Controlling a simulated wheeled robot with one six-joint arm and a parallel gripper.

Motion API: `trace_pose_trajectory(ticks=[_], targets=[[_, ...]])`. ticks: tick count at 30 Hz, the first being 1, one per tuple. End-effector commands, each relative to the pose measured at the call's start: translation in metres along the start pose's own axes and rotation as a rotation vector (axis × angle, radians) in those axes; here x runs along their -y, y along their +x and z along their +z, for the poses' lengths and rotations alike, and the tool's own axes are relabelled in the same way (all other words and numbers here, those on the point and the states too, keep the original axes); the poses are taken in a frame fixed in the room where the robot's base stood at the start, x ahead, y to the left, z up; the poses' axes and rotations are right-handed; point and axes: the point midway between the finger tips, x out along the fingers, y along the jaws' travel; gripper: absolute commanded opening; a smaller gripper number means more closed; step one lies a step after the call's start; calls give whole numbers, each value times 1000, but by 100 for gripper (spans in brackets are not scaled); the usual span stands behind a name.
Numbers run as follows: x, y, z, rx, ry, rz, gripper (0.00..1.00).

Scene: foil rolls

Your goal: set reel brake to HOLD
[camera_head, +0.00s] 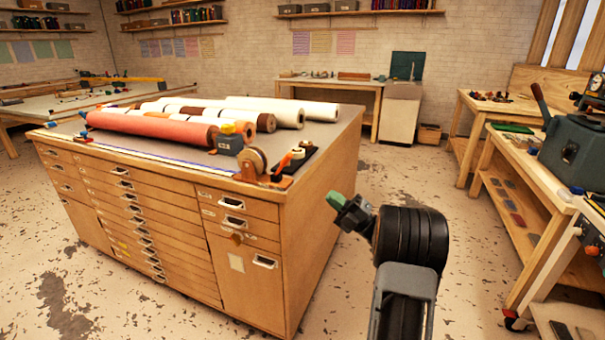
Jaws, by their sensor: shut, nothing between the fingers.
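A small reel (254,162) stands on edge at the near right corner of the cabinet top. Beside it are an orange lever-like part (288,161) and a dark block (303,154); I cannot tell which part is the brake, and any HOLD marking is too small to read. My gripper (336,200), with green fingertips, is shut and empty.
The wooden drawer cabinet (322,215) carries several foil rolls (150,130) and a small grey box with a yellow top (230,138). A workbench (530,165) with a grey machine (575,150) stands at the right. Open floor (405,165) lies between.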

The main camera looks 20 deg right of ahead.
Motion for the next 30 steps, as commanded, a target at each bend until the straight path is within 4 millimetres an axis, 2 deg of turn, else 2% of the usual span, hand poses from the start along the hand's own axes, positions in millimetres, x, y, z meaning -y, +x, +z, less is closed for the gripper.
trace_pose_trajectory(ticks=[5,15,21,30], targets=[[-1,17,-1,-4,0,0,0],[-1,80,-1,-4,1,0,0],[-1,112,-1,-3,1,0,0],[0,136,0,0,0,0,0]])
